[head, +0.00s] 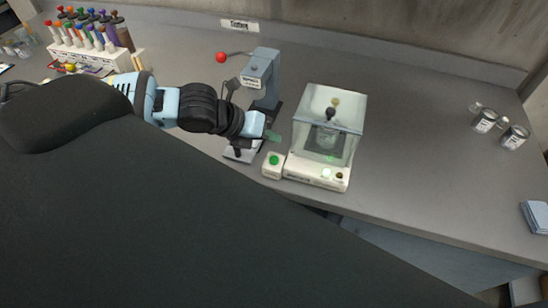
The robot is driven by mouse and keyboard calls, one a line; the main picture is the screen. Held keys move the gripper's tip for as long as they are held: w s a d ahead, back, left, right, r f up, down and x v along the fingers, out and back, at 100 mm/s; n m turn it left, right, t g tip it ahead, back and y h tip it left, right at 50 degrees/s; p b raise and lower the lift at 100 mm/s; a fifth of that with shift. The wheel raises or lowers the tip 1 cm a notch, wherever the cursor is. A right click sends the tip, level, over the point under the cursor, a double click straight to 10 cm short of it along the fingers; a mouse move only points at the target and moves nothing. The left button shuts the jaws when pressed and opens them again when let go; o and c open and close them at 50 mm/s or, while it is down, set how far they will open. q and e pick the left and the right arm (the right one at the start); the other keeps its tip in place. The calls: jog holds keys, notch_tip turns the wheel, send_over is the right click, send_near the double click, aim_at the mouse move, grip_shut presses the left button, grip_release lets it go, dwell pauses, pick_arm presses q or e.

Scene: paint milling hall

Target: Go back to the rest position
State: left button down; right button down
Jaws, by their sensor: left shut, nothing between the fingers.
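My left gripper (272,136) reaches in from the left over the grey bench (420,128). Its greenish fingertips are shut with nothing between them. It is in front of a grey upright instrument (264,74) with a pale base plate (241,152), and left of a glass-sided box (345,104) on a cream base. I cannot tell whether the fingers touch the instrument. My right gripper is not in view. A large dark part of my own body hides the lower left of the view.
A white rack (118,60) of colour-topped tubes stands at the back left. A red ball-ended lever (221,57) is behind the arm. A small cream box with a green button (273,165) is beside the glass box.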

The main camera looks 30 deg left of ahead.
pick_arm(q)
jog(key=s+d+f+n+g, duration=0.1)
jog(key=s+d+f+n, duration=0.7)
jog(key=d+n, duration=0.35)
jog(key=s+a+f+n+g+y, duration=0.2)
jog(key=s+a+f+n, duration=0.2)
jog(key=s+n, duration=0.55)
jog(key=s+a+f+n+g+y, duration=0.2)
jog(key=s+a+f+n+y, duration=0.15)
jog(key=s+n, duration=0.6)
jog(key=w+d+f+n+t+h, duration=0.1)
jog(key=w+f+t+h, duration=0.1)
jog(key=w+f+t, duration=0.5)
jog(key=shift+w+d+f, duration=0.25)
jog(key=shift+w+f, duration=0.05)
jog(key=shift+f, duration=1.55)
